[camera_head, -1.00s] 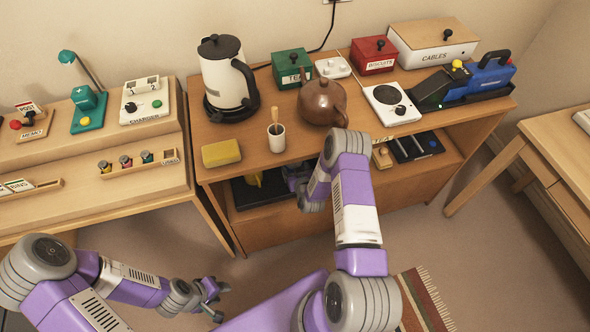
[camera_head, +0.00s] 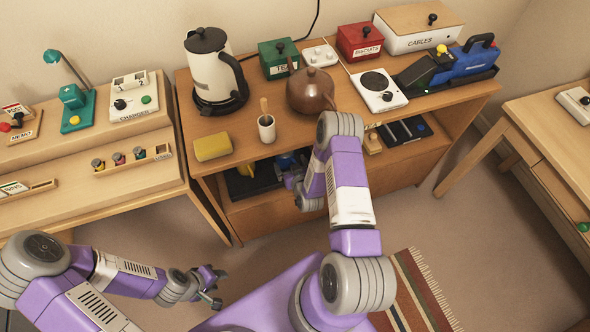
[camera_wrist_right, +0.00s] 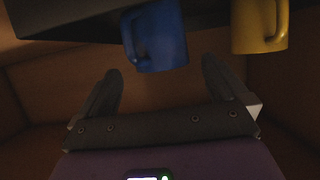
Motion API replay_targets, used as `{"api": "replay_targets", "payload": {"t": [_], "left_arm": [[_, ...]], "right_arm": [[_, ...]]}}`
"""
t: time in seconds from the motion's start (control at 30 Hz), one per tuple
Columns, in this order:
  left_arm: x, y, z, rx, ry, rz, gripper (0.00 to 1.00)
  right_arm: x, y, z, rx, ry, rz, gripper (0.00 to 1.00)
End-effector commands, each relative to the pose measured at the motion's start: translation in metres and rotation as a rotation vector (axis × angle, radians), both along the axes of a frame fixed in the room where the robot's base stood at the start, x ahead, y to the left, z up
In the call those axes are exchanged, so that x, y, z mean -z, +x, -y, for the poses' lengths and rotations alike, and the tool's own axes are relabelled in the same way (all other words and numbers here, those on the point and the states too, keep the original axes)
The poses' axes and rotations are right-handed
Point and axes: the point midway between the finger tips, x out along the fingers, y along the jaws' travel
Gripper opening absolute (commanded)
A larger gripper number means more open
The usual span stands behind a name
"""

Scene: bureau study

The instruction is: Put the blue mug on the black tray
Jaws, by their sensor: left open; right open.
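The blue mug (camera_wrist_right: 155,38) shows in the right wrist view, just beyond and between the fingertips of my open right gripper (camera_wrist_right: 160,72). No contact is visible. In the head view the mug is a small blue patch (camera_head: 284,161) inside the cabinet's open shelf, mostly hidden by the counter and my right arm. The yellow mug (camera_wrist_right: 260,25) is to its right in the wrist view; it also shows in the head view (camera_head: 247,170). A black tray (camera_head: 238,187) lies on the shelf under the yellow mug. My left gripper (camera_head: 209,286) is open and empty above the floor.
The counter edge (camera_head: 230,160) overhangs the shelf. A small wooden item (camera_head: 372,142) and a black two-part item (camera_head: 404,131) occupy the shelf's right side.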

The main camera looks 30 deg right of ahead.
Motion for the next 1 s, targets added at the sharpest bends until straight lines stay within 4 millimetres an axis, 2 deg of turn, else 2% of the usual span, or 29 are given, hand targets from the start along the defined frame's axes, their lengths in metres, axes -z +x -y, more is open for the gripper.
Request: {"api": "replay_targets", "payload": {"t": [0.03,0.2,0.43,0.53,0.67,0.73,0.9,1.0], "left_arm": [[-0.008,0.000,0.000,0.000,0.000,0.000,0.43],[-0.018,0.000,0.000,0.000,0.000,0.000,0.43],[-0.022,0.000,0.000,0.000,0.000,0.000,0.43],[-0.022,0.000,0.000,0.000,0.000,0.000,0.43],[-0.022,0.000,0.000,0.000,0.000,0.000,0.43],[-0.021,0.000,0.000,0.000,0.000,0.000,0.43],[-0.022,0.000,0.000,0.000,0.000,0.000,0.43],[-0.022,0.000,0.000,0.000,0.000,0.000,0.43]], "right_arm": [[-0.007,-0.012,-0.003,-0.001,0.002,-0.005,1.00],[-0.019,-0.040,-0.010,0.000,0.002,-0.004,1.00],[-0.024,-0.058,-0.017,-0.004,0.010,-0.011,1.00],[-0.019,-0.061,-0.031,-0.022,0.058,-0.074,1.00],[-0.005,-0.075,-0.072,-0.072,0.196,-0.267,1.00],[0.000,-0.092,-0.102,-0.104,0.284,-0.407,1.00],[-0.002,-0.150,-0.167,-0.169,0.464,-0.749,1.00],[-0.010,-0.184,-0.193,-0.194,0.530,-0.912,1.00]]}}
